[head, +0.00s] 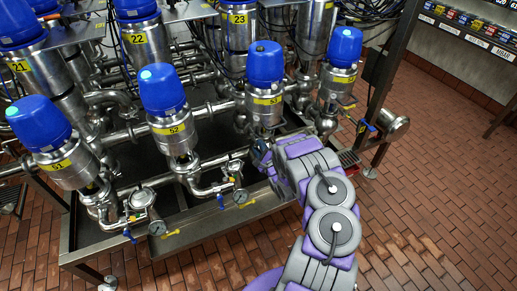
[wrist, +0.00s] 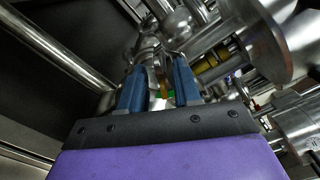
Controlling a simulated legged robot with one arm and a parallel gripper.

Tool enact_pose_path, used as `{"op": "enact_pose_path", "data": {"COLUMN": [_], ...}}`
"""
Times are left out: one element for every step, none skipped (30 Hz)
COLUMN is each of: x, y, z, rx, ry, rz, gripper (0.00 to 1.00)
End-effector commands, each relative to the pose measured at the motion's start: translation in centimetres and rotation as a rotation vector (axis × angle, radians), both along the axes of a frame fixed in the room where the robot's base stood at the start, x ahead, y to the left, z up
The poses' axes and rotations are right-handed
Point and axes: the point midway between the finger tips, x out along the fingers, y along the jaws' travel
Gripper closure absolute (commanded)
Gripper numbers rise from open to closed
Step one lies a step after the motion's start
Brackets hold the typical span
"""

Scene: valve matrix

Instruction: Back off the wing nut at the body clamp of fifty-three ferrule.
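The valve labelled 53 (head: 265,75) stands right of centre in the head view, with a blue cap and a yellow label. My gripper (head: 261,153) is at the piping below this valve. In the wrist view my gripper (wrist: 160,66) shows two blue fingers standing apart. A narrow metal and brownish part (wrist: 162,76) shows in the gap between them, with a small green patch below it. I cannot tell whether this part is the wing nut, or whether a finger touches it. The body clamp is not clearly made out in the head view, where my arm and the pipes crowd it.
A large steel flange (wrist: 275,40) and a yellow-banded fitting (wrist: 210,62) lie right of the fingers. A steel pipe (wrist: 65,45) runs at the left.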

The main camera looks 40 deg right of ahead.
Motion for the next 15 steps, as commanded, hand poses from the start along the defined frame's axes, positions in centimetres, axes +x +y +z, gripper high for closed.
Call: {"op": "enact_pose_path", "data": {"x": [0.33,0.46,0.58,0.66,0.71,0.74,0.75,0.76,0.75,0.75,0.74,0.73,0.73,0.73,0.73], "y": [-0.06,-0.08,-0.10,-0.13,-0.13,-0.14,-0.15,-0.15,-0.15,-0.14,-0.15,-0.14,-0.13,-0.14,-0.14], "z": [0.00,0.01,0.02,0.03,0.03,0.03,0.03,0.03,0.03,0.03,0.03,0.02,0.02,0.02,0.02], "rx": [-0.001,-0.001,0.000,0.000,0.000,0.001,0.001,0.000,0.000,0.000,0.000,0.000,0.000,0.000,0.000], "ry": [-0.003,-0.003,-0.001,-0.001,-0.001,-0.001,0.000,0.000,0.000,0.000,0.000,0.000,0.000,0.000,0.000], "rz": [0.001,0.001,0.000,0.000,0.000,-0.001,0.000,0.000,0.000,0.000,0.000,0.000,0.000,0.000,0.000], "gripper": [0.67,0.67,0.67,0.67,0.67,0.67,0.67,0.67,0.67,0.67,0.67,0.67,0.68,0.71,0.75]}}
